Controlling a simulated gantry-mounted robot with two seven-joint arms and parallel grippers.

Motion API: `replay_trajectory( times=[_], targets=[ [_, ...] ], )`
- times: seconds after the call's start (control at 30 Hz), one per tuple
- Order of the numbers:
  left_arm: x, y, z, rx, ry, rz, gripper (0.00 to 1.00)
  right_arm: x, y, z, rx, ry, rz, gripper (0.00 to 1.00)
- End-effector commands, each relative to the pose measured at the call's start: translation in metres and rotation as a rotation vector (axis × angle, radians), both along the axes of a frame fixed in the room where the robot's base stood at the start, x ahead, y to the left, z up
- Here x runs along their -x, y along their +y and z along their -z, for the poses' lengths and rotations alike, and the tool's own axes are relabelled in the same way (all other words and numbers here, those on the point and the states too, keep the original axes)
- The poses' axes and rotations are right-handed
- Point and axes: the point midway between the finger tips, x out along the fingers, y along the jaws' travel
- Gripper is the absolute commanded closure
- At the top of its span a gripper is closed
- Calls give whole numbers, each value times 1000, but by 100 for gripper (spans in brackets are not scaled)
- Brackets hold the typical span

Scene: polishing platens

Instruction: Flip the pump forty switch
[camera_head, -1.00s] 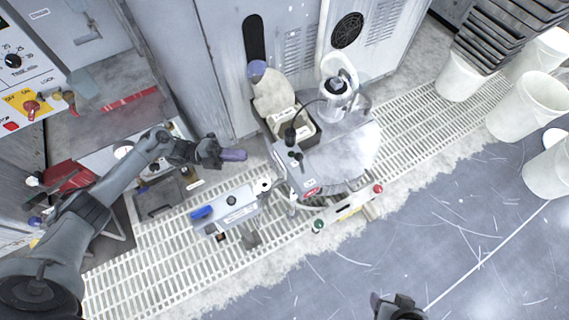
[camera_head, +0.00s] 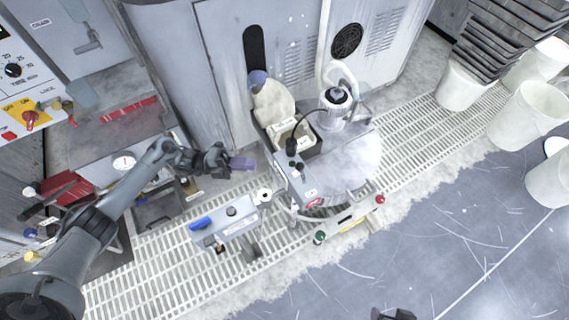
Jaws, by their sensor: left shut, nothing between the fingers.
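My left gripper (camera_head: 242,163) is shut and empty, its purple fingers pointing right. It is just left of the round polishing machine (camera_head: 345,160) and above a small grey control box (camera_head: 237,219) with a blue handle (camera_head: 200,223) and a black knob. The machine's near panel (camera_head: 300,180) carries small dark controls and a red label. The labels are too small to read, so I cannot tell which control is the pump forty switch. Only the top of my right gripper (camera_head: 393,314) shows at the bottom edge, and its fingers are not clear.
A yellow panel with a red switch (camera_head: 30,119) is at the far left. White buckets (camera_head: 525,110) and stacked black trays (camera_head: 500,35) are at the right. Blue floor at lower right is clear.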

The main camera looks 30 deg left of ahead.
Motion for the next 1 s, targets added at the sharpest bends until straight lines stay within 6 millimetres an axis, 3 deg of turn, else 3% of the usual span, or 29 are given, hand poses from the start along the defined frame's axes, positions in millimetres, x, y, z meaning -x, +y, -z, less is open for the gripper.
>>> replay_trajectory(
  times=[0.5, 0.7, 1.0],
  targets=[
    [-31, -85, -9, 3, -3, 0, 100, 0, -2, 3, 8, 0, -5, 34],
    [-37, -101, -11, 1, -1, 0, 100, 0, -2, 5, 8, 0, -5, 34],
    [-40, -106, -12, 0, -1, -1, 100, 0, -2, 6, 7, 0, -4, 34]
  ],
)
